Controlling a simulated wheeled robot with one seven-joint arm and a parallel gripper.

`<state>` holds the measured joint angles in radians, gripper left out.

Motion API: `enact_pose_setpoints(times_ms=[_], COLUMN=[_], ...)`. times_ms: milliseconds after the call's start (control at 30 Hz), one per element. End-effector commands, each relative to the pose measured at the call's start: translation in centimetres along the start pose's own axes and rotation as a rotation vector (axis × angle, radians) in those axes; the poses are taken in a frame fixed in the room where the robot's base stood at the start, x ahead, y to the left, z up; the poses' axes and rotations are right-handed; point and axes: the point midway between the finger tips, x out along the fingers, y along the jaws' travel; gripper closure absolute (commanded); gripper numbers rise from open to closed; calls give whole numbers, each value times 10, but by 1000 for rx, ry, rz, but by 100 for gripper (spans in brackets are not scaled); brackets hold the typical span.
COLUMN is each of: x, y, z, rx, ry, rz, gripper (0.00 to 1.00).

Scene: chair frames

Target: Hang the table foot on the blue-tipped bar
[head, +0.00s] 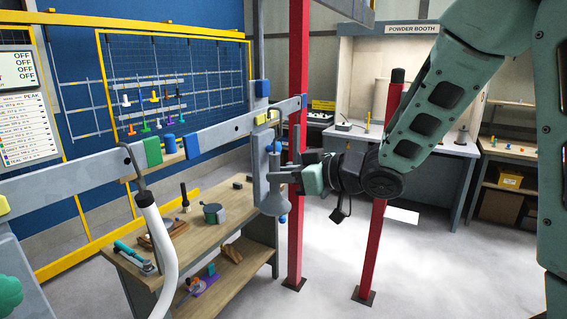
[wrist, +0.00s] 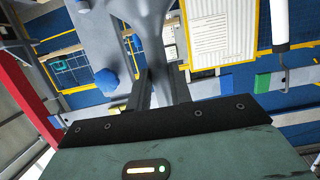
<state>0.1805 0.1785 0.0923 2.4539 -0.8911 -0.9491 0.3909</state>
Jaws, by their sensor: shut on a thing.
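The table foot (head: 272,196), a grey piece with a narrow stem and a flared lower end, is upright in the head view. My gripper (head: 287,177) is shut on its stem from the right. In the wrist view the grey foot (wrist: 150,22) rises between my two dark fingers. The foot is below that end, close to a grey upright plate (head: 261,140). I cannot tell whether they touch.
The rail bears a green block (head: 153,151) and a blue block (head: 192,144). A white tube (head: 157,245) hangs from a hook at the left. A wooden workbench (head: 225,222) with tools stands below. Red posts (head: 297,150) stand behind my gripper. Open floor lies at the right.

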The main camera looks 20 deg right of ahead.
Motion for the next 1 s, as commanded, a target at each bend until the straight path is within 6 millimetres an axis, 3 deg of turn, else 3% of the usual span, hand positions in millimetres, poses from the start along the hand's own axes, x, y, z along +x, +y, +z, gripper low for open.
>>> enact_pose_setpoints(times_ms=[567,1000], x=[-7,35], y=[-2,-1], z=[-5,-7], rx=[1,0], ry=[-3,-1], rz=[2,1], gripper=[100,100])
